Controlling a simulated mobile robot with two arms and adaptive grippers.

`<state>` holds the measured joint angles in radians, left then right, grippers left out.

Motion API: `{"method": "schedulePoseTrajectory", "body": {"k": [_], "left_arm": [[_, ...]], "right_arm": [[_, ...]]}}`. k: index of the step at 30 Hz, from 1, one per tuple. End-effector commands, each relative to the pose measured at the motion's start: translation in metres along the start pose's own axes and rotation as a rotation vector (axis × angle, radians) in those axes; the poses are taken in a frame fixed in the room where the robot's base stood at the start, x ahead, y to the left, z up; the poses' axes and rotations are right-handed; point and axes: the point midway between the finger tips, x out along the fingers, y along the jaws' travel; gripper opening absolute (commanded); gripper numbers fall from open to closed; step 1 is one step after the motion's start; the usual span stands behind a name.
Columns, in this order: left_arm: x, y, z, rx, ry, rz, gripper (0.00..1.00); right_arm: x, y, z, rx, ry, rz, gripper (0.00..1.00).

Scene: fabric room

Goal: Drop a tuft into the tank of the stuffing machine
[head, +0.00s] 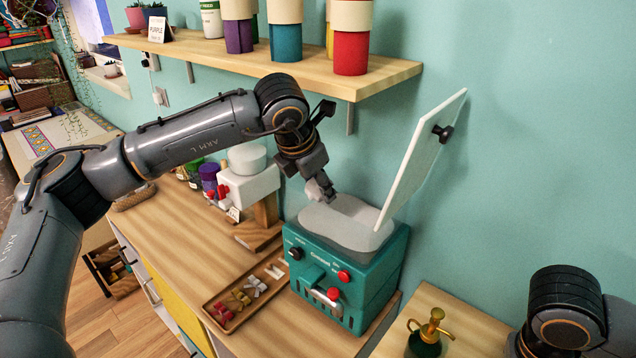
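The stuffing machine (345,272) is a teal box with red and black knobs on its front, standing on the wooden counter. Its white lid (425,155) is tilted open, and a pale grey-white mass (345,226) shows at the top, where the tank is. My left gripper (320,190) points down just above the back left part of this mass. Something pale shows at its fingertips; I cannot tell whether it is a tuft or part of the gripper. Whether the fingers are open or shut is unclear. My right gripper is out of view; only part of that arm shows at bottom right.
A wooden tray (222,309) with small red, yellow and white pieces lies left of the machine. A white device (250,188) and jars (209,176) stand behind it. A shelf (385,75) with coloured cups hangs above. A green sprayer (425,343) stands at front right.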

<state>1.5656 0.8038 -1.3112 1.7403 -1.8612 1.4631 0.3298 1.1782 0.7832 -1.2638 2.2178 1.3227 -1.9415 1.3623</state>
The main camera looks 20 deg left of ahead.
Motion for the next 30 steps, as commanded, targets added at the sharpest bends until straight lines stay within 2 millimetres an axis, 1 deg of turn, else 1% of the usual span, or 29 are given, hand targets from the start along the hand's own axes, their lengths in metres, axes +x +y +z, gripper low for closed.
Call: {"method": "schedulePoseTrajectory", "body": {"k": [1, 2, 13, 17, 19, 20, 21, 24, 30], "left_arm": [[0.000, 0.000, 0.000, 0.000, 0.001, 0.000, 0.58], [0.000, 0.000, 0.000, 0.000, 0.001, 0.000, 0.64], [-0.003, 0.000, 0.001, 0.001, -0.003, 0.000, 0.65], [-0.016, 0.000, 0.001, 0.001, -0.006, 0.000, 0.65], [-0.028, 0.000, 0.001, 0.002, -0.007, 0.002, 0.65], [-0.031, -0.002, -0.004, 0.002, -0.006, 0.000, 0.65], [-0.032, -0.006, -0.015, 0.004, -0.003, -0.001, 0.65], [-0.043, -0.015, -0.035, 0.004, -0.005, 0.000, 0.65], [-0.067, -0.030, -0.071, 0.002, -0.005, 0.001, 0.65]], "right_arm": [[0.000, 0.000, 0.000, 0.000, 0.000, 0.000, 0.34], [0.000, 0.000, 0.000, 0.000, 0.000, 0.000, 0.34], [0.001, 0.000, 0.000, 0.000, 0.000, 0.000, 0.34], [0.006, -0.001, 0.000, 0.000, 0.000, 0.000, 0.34], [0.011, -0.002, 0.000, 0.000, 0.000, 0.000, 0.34], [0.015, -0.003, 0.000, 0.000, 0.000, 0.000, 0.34], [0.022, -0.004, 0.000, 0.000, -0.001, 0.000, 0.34], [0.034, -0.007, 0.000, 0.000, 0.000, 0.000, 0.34], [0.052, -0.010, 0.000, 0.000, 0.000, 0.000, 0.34]]}}
